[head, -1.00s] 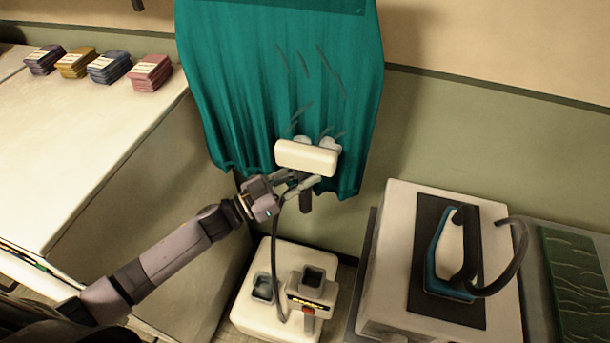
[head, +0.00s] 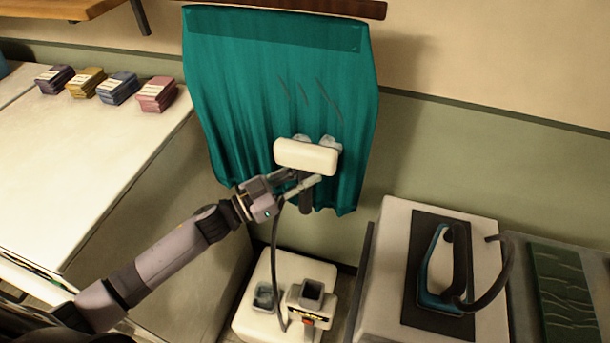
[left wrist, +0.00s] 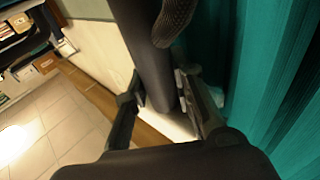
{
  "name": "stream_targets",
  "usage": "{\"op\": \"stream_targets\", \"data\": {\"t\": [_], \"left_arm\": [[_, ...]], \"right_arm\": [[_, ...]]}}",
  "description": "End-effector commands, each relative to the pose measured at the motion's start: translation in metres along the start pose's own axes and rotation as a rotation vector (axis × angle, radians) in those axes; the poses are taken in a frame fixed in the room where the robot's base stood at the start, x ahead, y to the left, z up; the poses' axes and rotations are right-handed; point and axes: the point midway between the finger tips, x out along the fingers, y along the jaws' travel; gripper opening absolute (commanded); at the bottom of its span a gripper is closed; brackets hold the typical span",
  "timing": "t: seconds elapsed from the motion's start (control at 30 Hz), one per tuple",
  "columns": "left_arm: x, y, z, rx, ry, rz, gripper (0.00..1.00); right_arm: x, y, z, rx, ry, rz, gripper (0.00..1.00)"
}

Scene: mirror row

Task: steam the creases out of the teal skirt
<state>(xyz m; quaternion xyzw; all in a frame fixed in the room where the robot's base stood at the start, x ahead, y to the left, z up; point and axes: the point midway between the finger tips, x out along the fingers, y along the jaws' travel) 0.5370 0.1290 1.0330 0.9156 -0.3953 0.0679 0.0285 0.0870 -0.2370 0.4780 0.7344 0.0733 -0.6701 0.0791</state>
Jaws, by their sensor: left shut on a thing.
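The teal skirt (head: 235,100) hangs from a dark rail, and its folds also fill the right of the left wrist view (left wrist: 285,90). Three slanting dark creases show in its middle, above the steamer head. The cream steamer head (head: 306,156) is in front of the skirt's lower part; whether it touches the cloth I cannot tell. Two pale puffs show at its top edge. My left gripper (head: 303,186) is shut on the steamer's dark handle, which shows between the fingers in the left wrist view (left wrist: 152,65). The cloth behind the head is hidden.
The steamer base (head: 262,318) stands on the floor below, joined by a dark hose (head: 274,245). A teal iron (head: 445,270) rests on a dark mat at right. Folded cloth stacks (head: 118,88) line the left table (head: 90,165).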

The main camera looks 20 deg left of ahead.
Motion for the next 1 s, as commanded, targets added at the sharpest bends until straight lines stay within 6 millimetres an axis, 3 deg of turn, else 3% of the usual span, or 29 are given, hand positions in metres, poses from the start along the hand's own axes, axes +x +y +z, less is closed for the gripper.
{"op": "stream_targets", "data": {"t": [1.0], "left_arm": [[0.011, 0.0, -0.075, 0.002, 0.002, 0.002, 0.0]], "right_arm": [[-0.066, -0.002, -0.006, 0.002, 0.0, -0.003, 0.83]]}}
